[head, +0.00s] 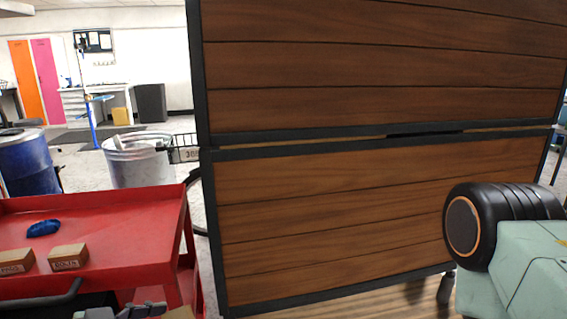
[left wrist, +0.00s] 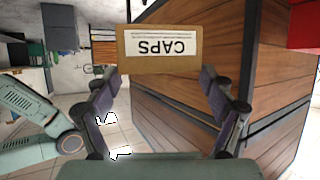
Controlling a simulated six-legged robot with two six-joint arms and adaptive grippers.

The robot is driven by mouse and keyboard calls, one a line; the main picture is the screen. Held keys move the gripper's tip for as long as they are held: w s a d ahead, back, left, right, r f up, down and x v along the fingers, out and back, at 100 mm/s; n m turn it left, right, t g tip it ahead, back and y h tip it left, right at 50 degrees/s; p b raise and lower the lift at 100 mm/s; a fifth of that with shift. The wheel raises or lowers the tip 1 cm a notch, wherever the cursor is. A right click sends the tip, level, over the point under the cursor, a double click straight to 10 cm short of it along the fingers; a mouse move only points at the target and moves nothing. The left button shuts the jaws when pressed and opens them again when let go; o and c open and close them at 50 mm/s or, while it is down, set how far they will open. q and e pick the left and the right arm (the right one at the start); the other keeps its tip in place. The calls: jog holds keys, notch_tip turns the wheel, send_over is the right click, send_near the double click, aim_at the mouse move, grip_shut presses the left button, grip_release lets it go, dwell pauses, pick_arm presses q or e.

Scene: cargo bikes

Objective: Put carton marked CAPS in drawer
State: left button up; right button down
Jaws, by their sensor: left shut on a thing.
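The carton marked CAPS (left wrist: 160,48) is a brown box with a white label, its lettering upside down in the left wrist view. My left gripper (left wrist: 160,84) is shut on it, with a finger on each side. In the head view only part of my left gripper (head: 125,311) shows at the bottom edge, with a bit of cardboard beside it. A large slatted wood unit (head: 380,205) with black frames fills the middle; it also shows in the left wrist view (left wrist: 180,95). A narrow gap separates its upper and lower panels. I cannot make out an open drawer. My right gripper is out of view.
A red cart (head: 110,225) at left holds two small cartons (head: 68,257) (head: 15,262) and a blue object (head: 43,228). Behind it stand a metal bin (head: 138,165) and a blue drum (head: 28,163). The wood unit blocks the space ahead.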

pick_arm(q)
jog(key=shift+s+d+f+m+g+h, duration=0.2)
jog(key=shift+s+d+m+g+h, duration=0.25)
jog(key=shift+d+m, duration=0.2)
jog(key=shift+s+d+f, duration=0.1)
jog(key=shift+s+f, duration=0.05)
notch_tip(320, 180, down, 6)
jog(key=s, duration=0.2)
